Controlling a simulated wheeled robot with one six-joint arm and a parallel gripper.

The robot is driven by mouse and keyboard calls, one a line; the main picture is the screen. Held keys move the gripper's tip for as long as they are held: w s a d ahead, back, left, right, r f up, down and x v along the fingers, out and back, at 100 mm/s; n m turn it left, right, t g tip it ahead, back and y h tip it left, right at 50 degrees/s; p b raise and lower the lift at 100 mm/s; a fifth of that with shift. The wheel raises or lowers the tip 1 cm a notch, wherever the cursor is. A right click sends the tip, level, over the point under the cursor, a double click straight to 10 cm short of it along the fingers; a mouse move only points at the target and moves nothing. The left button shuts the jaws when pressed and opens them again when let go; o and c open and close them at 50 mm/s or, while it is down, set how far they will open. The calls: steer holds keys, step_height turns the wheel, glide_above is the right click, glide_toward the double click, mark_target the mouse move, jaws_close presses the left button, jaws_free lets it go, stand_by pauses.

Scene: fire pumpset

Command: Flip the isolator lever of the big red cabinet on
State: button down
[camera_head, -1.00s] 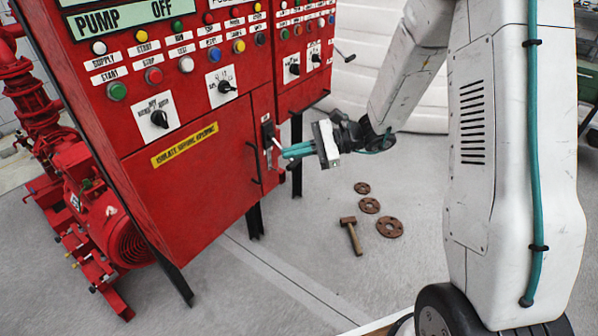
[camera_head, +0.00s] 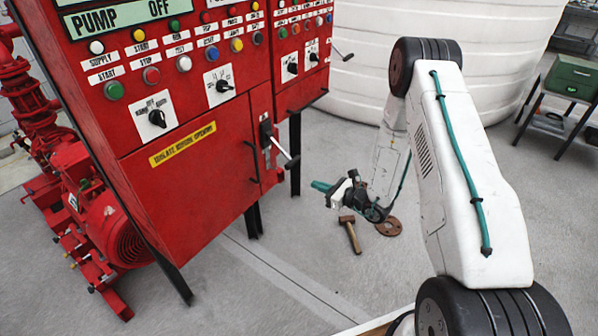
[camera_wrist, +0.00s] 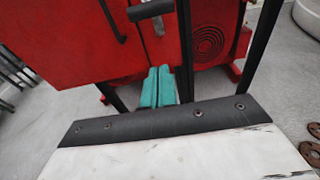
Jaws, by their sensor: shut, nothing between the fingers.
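The big red cabinet (camera_head: 190,180) stands at the left with its display reading PUMP OFF. Its isolator lever (camera_head: 281,149) sticks out from a dark plate near the cabinet's right edge. The rod slants down and to the right to a black grip. In the wrist view the lever's black grip (camera_wrist: 151,9) is at the top, beyond the fingertips. My gripper (camera_head: 321,186) is below and to the right of the lever, apart from it. Its teal fingers are together and empty, and they also show in the wrist view (camera_wrist: 159,72).
A hammer (camera_head: 350,234) and a rusty flange (camera_head: 389,227) lie on the floor near my gripper. A large white tank (camera_head: 350,85) stands behind. A green box (camera_head: 570,75) sits on a stand at the right.

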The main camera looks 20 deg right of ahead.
mark_target(284, 152)
steer(key=w+a+r, duration=0.2)
steer(key=w+a, duration=0.3)
steer(key=w, duration=0.2)
steer(key=shift+w+a+r, duration=0.15)
steer(key=shift+a+r, duration=0.05)
steer(key=shift+r, duration=0.1)
steer(key=shift+d, duration=0.1)
stand_by(0.3)
